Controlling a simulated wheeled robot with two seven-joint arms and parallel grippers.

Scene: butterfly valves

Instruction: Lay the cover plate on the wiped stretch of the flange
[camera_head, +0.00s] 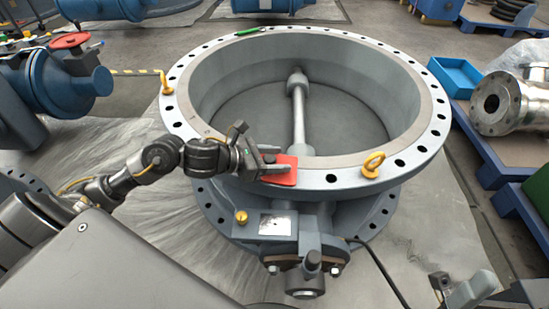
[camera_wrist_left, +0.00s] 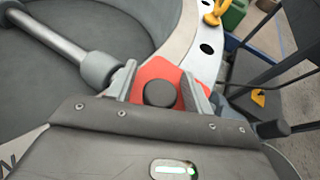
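The orange-red cover plate (camera_head: 287,174) lies on the near part of the flange rim (camera_head: 335,179), left of a yellow eyebolt. My left gripper (camera_head: 282,160) is over the plate. In the left wrist view the plate (camera_wrist_left: 158,70) has a round dark knob (camera_wrist_left: 159,93) between the two fingers of my left gripper (camera_wrist_left: 160,85). A gap shows on each side of the knob, so the fingers look open. The gripper hides part of the plate and of the rim under it. A grey part, seemingly my right gripper (camera_head: 462,291), shows at the bottom right; its fingers are unclear.
The big valve ring stands on plastic sheeting. Yellow eyebolts (camera_head: 373,164) (camera_head: 165,84) stand up from its flange. A green item (camera_head: 248,31) lies on the far rim. A blue bin (camera_head: 455,76) and a steel flanged pipe (camera_head: 507,104) are at the right.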

